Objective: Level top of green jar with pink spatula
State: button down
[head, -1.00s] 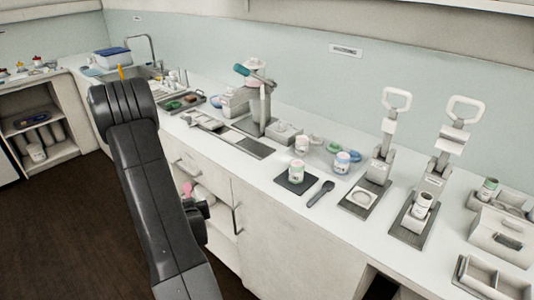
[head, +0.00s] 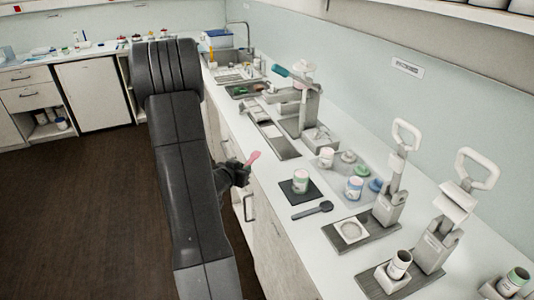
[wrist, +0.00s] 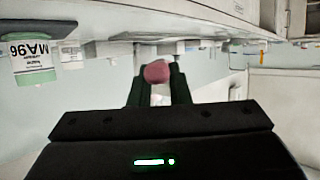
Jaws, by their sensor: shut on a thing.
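The green jar (head: 300,182) is a small white tub with a green band. It stands upright on a dark square pad (head: 289,196) near the counter's front edge. In the wrist view a labelled jar with green (wrist: 34,62) appears upside down at the left. My gripper (head: 240,171) is shut on the pink spatula (head: 254,157), just off the counter's front edge, left of the green jar and apart from it. In the wrist view the spatula's pink end (wrist: 158,72) shows between my fingers (wrist: 158,92). Its other end is hidden. The jar's contents are too small to judge.
A dark spoon (head: 313,210) lies in front of the pad. A pink-marked jar (head: 326,157), a blue-marked jar (head: 354,188) and lids (head: 348,156) stand behind. A lever press (head: 392,205) is to the right. A metal tray (head: 275,140) lies left of the pad.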

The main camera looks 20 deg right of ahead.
jog(key=s+d+r+m+g+h+p, duration=0.5)
jog(key=d+r+m+g, duration=0.2)
jog(key=m+g, duration=0.2)
jog(key=shift+f+b, duration=2.6)
jog(key=shift+f, duration=0.3)
jog(key=shift+s+d+b, duration=0.2)
jog(key=shift+s+b, duration=0.65)
jog(key=shift+s, duration=0.95)
jog(key=shift+s+d+b, duration=0.15)
jog(key=shift+s+b, duration=0.7)
jog(key=shift+s, duration=0.9)
jog(key=shift+w+r+p, duration=0.25)
jog(key=shift+p, duration=0.05)
jog(key=shift+w+a+p, duration=0.15)
jog(key=shift+w+p, duration=0.65)
jog(key=shift+w, duration=0.85)
jog(key=shift+w+a+p, duration=0.15)
jog(key=shift+w+p, duration=0.65)
jog(key=shift+w, duration=0.85)
jog(key=shift+r+p, duration=2.25)
jog(key=shift+r, duration=0.15)
jog(key=shift+w, duration=0.1)
